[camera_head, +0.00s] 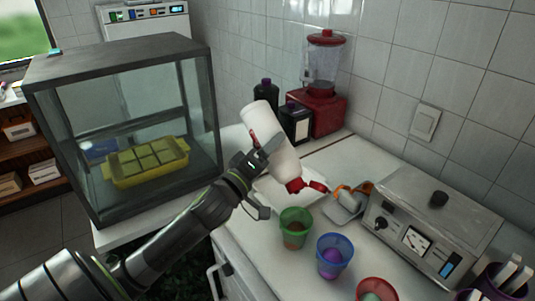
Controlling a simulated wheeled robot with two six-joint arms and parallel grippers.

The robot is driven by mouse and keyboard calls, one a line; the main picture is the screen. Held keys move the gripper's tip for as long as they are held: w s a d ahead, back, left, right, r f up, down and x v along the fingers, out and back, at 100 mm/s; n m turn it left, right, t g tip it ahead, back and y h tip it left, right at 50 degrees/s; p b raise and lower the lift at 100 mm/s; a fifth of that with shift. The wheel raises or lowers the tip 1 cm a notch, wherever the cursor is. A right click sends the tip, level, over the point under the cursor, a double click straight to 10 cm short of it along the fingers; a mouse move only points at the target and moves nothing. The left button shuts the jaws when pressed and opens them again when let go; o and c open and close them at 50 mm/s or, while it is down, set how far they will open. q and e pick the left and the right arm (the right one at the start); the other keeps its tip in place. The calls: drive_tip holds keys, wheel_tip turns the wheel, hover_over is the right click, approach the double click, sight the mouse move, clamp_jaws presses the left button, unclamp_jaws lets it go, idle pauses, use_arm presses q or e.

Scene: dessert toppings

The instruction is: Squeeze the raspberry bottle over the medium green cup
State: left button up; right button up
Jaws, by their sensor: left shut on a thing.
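My left gripper (263,152) is shut on a white squeeze bottle with a red cap (272,138). The bottle is tilted, its base up and to the left and its red cap down and to the right. The cap and spout hang above the back rim of the green cup (295,228), apart from it. The green cup stands upright on the counter with something brownish inside. No stream from the spout can be seen. My right gripper is out of view.
A blue cup (334,258) and a red cup (376,290) stand to the front right of the green one. A metal appliance (430,225) is at right. A red blender (322,100) and dark bottles (296,123) stand behind. A glass case (150,125) with a yellow tray is at left.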

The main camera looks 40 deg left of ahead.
sight(272, 168)
use_arm(q)
drive_tip(key=m, duration=0.1)
drive_tip(key=d+m+b, duration=0.1)
drive_tip(key=d+m+h, duration=0.1)
drive_tip(key=shift+s+f+t+b, duration=0.3)
drive_tip(key=shift+s+f+b, duration=0.05)
drive_tip(key=shift+s+d+f+m+h+b, duration=0.15)
drive_tip(key=shift+d+m+h+b, duration=0.25)
drive_tip(key=shift+m, duration=0.5)
drive_tip(key=shift+s+d+f+m+h+b, duration=0.15)
drive_tip(key=shift+d+m+h, duration=0.3)
drive_tip(key=shift+m, duration=0.45)
drive_tip(key=shift+r, duration=0.15)
drive_tip(key=shift+a, duration=0.1)
drive_tip(key=o, duration=0.4)
drive_tip(key=c, duration=0.4)
drive_tip(key=o, duration=0.5)
drive_tip(key=shift+c, duration=0.2)
drive_tip(key=c, duration=0.8)
